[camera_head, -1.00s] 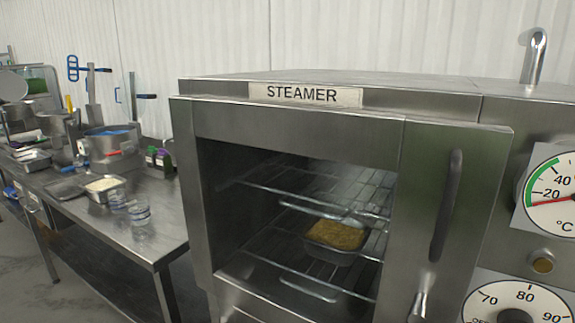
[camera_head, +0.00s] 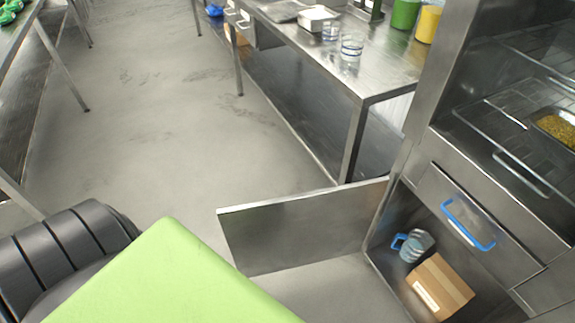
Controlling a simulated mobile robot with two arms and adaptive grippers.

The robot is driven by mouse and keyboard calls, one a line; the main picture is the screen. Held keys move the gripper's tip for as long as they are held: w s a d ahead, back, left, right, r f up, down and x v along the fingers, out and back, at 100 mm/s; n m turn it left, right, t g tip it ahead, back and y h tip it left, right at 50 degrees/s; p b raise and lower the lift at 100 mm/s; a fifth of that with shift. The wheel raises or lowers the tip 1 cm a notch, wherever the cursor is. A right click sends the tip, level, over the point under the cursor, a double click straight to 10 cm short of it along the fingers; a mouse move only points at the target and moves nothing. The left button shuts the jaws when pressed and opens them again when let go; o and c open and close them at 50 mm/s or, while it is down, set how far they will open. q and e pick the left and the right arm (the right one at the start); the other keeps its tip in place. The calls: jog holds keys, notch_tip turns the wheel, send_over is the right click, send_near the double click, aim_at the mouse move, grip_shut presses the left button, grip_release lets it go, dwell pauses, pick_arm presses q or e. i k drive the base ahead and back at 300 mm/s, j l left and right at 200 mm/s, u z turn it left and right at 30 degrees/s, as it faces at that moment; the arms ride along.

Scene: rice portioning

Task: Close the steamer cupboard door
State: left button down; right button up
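The steamer cupboard door (camera_head: 300,235) is a flat steel panel low in the middle of the head view. It stands swung open to the left of the cupboard opening. Inside the open cupboard (camera_head: 372,240) are a clear jug with a blue handle (camera_head: 414,245) and a brown cardboard box (camera_head: 438,287). Neither of my grippers is in view.
Above the cupboard is a steel drawer front with a blue handle (camera_head: 467,224). Higher up, wire racks hold a tray of yellow food (camera_head: 557,128). A steel table (camera_head: 385,65) stands behind the door. Grey floor (camera_head: 170,110) is clear to the left.

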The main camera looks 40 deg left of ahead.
aim_at(282, 234)
jog(key=k+j+z, duration=0.1)
jog(key=j+z, duration=0.15)
jog(key=j, duration=0.3)
jog(key=k+j+z, duration=0.2)
jog(key=j, duration=0.3)
jog(key=k+j+z, duration=0.25)
jog(key=j, duration=0.2)
jog(key=k+j+z, duration=0.25)
jog(key=j, duration=0.2)
jog(key=k+j+z, duration=0.25)
jog(key=j, duration=0.2)
jog(key=i+j+z, duration=0.1)
jog(key=j+z, duration=0.25)
jog(key=j, duration=0.8)
jog(key=j+z, duration=0.35)
jog(key=j, duration=0.8)
jog(key=k, duration=0.55)
